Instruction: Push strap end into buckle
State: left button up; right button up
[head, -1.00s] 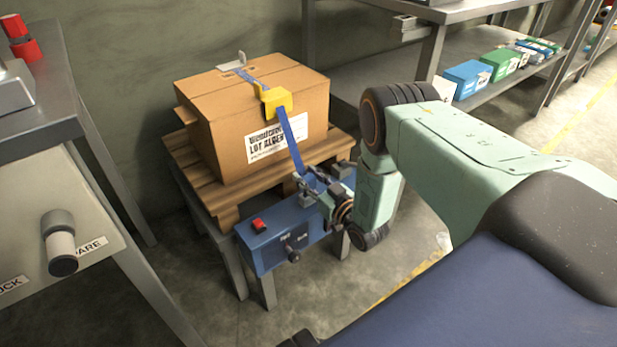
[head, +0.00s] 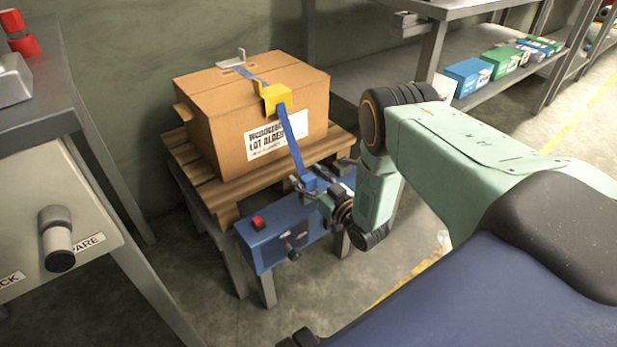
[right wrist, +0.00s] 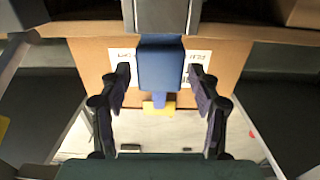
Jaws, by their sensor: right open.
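A blue strap (head: 291,141) runs over the carton and down its front to a blue block (head: 309,183) at its lower end. In the right wrist view this block (right wrist: 160,67) lies between my open fingers, with a gap on each side. It meets a grey metal piece (right wrist: 167,14) at the top of that view, perhaps the buckle; I cannot tell how far it goes in. My right gripper (head: 309,182) is open around the block, above the blue bench unit (head: 272,236). The gripper hides part of this in the head view. My left gripper is not in view.
The carton (head: 218,121) stands on a wooden pallet (head: 225,192); a yellow piece (head: 275,98) sits on its top edge under the strap. The bench unit has a red button (head: 257,223) and a lever (head: 293,247). A grey cabinet (head: 85,215) stands at left.

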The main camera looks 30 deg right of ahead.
jog(key=shift+s+f, duration=0.1)
jog(key=shift+s, duration=0.1)
jog(key=s, duration=1.1)
jog(key=shift+s+d, duration=0.3)
jog(key=shift+d, duration=0.1)
